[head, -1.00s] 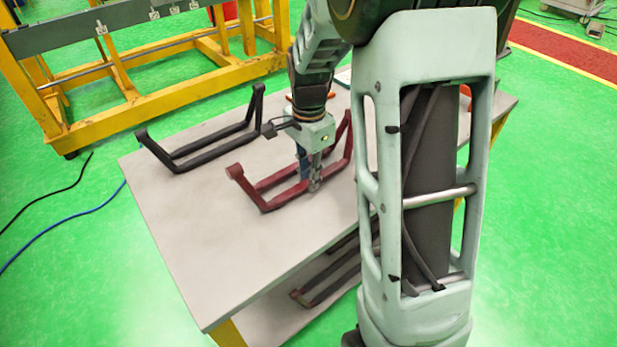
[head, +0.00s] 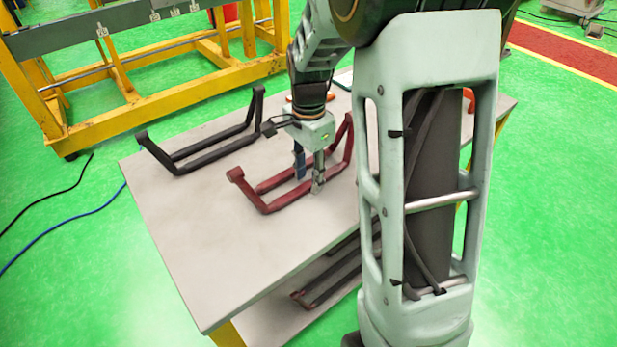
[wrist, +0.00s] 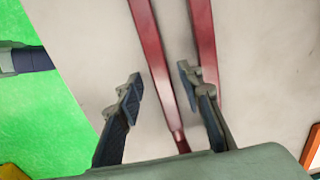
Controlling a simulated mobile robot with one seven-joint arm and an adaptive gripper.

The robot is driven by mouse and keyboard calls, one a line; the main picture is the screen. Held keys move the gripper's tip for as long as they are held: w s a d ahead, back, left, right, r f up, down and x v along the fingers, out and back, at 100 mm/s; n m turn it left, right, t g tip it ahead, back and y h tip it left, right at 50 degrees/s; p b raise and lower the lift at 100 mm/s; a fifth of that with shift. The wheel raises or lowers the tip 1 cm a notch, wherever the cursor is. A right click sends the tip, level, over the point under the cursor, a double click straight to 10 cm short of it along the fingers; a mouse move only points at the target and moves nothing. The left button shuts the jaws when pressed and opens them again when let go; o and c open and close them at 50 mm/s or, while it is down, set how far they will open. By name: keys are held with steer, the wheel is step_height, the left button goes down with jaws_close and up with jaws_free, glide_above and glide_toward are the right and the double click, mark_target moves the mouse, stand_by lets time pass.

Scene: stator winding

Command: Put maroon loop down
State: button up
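The maroon loop (head: 284,199) rests on the grey table (head: 215,250), with its two long bars on the top and its ends standing up. In the wrist view, its bars (wrist: 152,50) run down the picture. My gripper (head: 308,174) is over the middle of the loop, fingers pointing down. In the wrist view, the gripper's fingers (wrist: 160,86) are spread, with one maroon bar between them and a gap on both sides. The right finger partly covers the other bar.
A black loop (head: 215,155) lies behind the maroon one on the table. More dark loops (head: 340,278) sit on the lower shelf. A yellow frame (head: 130,118) stands beyond the table. The table's front left is clear.

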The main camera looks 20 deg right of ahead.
step_height(320, 180, up, 11)
steer(key=p, duration=0.1)
steer(key=shift+p, duration=0.4)
